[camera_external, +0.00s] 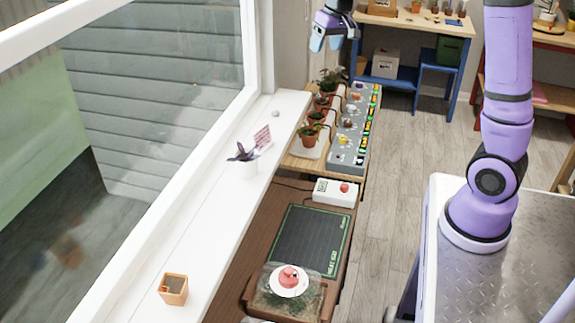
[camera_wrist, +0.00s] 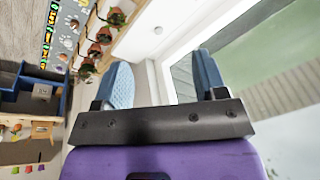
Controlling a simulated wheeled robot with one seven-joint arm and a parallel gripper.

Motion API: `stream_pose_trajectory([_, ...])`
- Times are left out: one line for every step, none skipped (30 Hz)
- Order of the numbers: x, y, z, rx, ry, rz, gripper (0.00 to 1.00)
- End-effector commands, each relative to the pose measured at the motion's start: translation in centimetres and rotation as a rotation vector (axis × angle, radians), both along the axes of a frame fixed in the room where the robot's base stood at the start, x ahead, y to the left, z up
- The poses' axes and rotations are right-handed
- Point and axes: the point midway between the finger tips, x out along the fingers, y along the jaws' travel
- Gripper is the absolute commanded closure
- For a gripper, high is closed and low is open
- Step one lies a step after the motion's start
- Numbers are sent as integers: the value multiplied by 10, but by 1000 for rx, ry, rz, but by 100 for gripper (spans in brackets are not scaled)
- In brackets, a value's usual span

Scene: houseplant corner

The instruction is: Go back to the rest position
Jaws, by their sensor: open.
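My gripper (camera_external: 327,40) is in the air at the top middle of the external view, its light-blue fingertips pointing down. In the wrist view my gripper (camera_wrist: 163,82) shows its two blue fingers wide apart with nothing between them. It is open and empty, and appears clear of the plants and the sill. My purple arm rises from its base at the right of the external view and leaves the top of the picture, so its middle part is hidden.
A white sill (camera_external: 205,207) runs beside the window, bearing a purple-leaved plant (camera_external: 243,158) and a small terracotta pot (camera_external: 173,289). Several potted plants (camera_external: 309,135) stand beside a grey panel (camera_external: 345,148). A black mat (camera_external: 310,236) and a domed tray (camera_external: 262,303) lie nearer. The floor (camera_external: 398,170) is clear.

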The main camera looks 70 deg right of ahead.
Motion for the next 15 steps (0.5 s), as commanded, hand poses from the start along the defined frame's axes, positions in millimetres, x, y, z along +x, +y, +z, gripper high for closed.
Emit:
stream_pose_trajectory([-10,20,12,-6,-14,32,35])
stream_pose_trajectory([-15,31,16,-10,-19,49,35])
stream_pose_trajectory([-23,45,22,-16,-26,73,35])
stream_pose_trajectory([-29,55,27,-20,-32,90,35])
stream_pose_trajectory([-35,65,31,-24,-37,108,35])
stream_pose_trajectory([-44,78,36,-29,-44,131,35])
stream_pose_trajectory([-50,87,40,-34,-51,148,35])
stream_pose_trajectory([-57,97,42,-38,-55,166,35])
stream_pose_trajectory([-67,109,46,-45,-63,189,35])
stream_pose_trajectory([-74,118,49,-50,-68,207,35])
stream_pose_trajectory([-82,127,50,-54,-73,225,35])
stream_pose_trajectory([-92,138,53,-61,-80,248,35])
stream_pose_trajectory([-100,146,55,-66,-86,265,35])
stream_pose_trajectory([-108,154,56,-72,-91,282,35])
stream_pose_trajectory([-119,164,57,-79,-99,306,35])
